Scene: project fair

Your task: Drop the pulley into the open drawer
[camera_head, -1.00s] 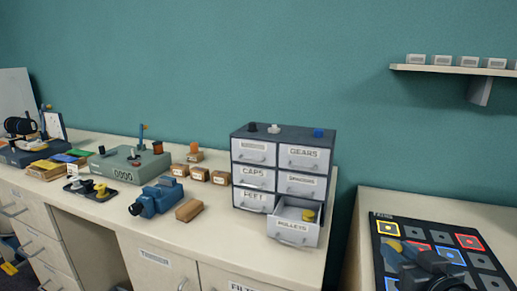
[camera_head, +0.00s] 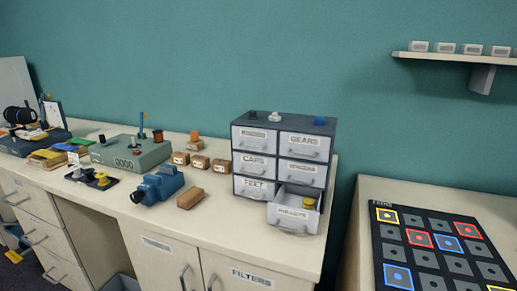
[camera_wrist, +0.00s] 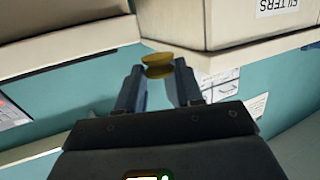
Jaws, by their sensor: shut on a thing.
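My gripper (camera_wrist: 157,76) is shut on a yellow pulley (camera_wrist: 157,62), which sits between the fingertips in the wrist view. Neither my gripper nor this pulley shows in the head view now. The open drawer (camera_head: 292,217), labelled PULLEYS, is the lower right one of a grey drawer cabinet (camera_head: 283,122) on the worktop. Another yellow piece (camera_head: 309,202) lies inside it at the right. The cabinet's other drawers look shut.
A blue device (camera_head: 157,184) and a wooden block (camera_head: 190,198) lie left of the cabinet. Small brown boxes (camera_head: 200,161) stand behind them. A dark board with coloured squares (camera_head: 436,257) lies on the right table. A wall shelf (camera_head: 460,58) hangs above it.

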